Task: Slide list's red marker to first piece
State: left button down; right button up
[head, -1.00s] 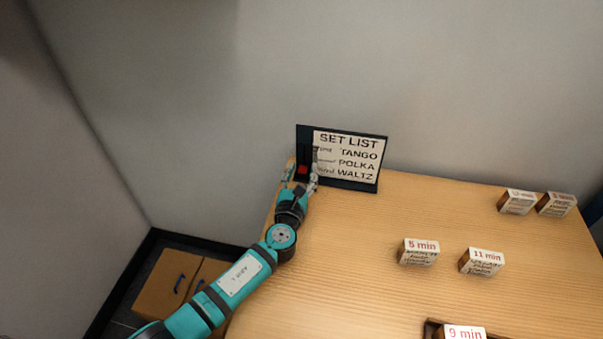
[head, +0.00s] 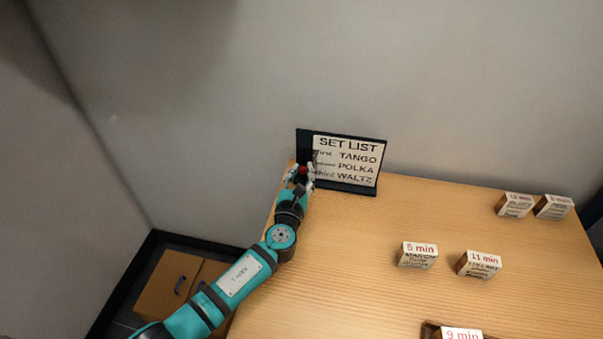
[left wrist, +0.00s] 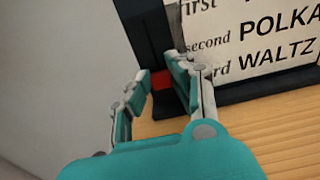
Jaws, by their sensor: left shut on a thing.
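The set list board (head: 348,162) stands upright at the back left of the table, listing first TANGO, second POLKA and third WALTZ; it also shows in the left wrist view (left wrist: 262,45). The red marker (head: 303,170) is on the dark strip at the board's left side, low down near the third line. My left gripper (head: 302,177) is shut on the marker, with one finger on each side of it. In the left wrist view the marker (left wrist: 161,80) shows red between the fingertips (left wrist: 163,82). My right gripper is not in view.
Wooden blocks lie on the table: a 5 min block (head: 417,255), an 11 min block (head: 479,264) and two at the back right (head: 515,205). A 9 min block (head: 461,334) sits in a dark tray at the front. A wall is close behind the board.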

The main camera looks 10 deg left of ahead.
aim_at(304, 148)
pick_arm(q)
notch_tip(304, 148, up, 7)
jog(key=p, duration=0.5)
jog(key=shift+f, duration=0.25)
jog(key=c, duration=1.2)
grip_release()
jog(key=shift+o, duration=0.2)
jog(key=shift+s, duration=0.1)
jog(key=shift+s+f, duration=0.1)
jog(key=shift+s, duration=0.25)
jog(key=s, duration=1.1)
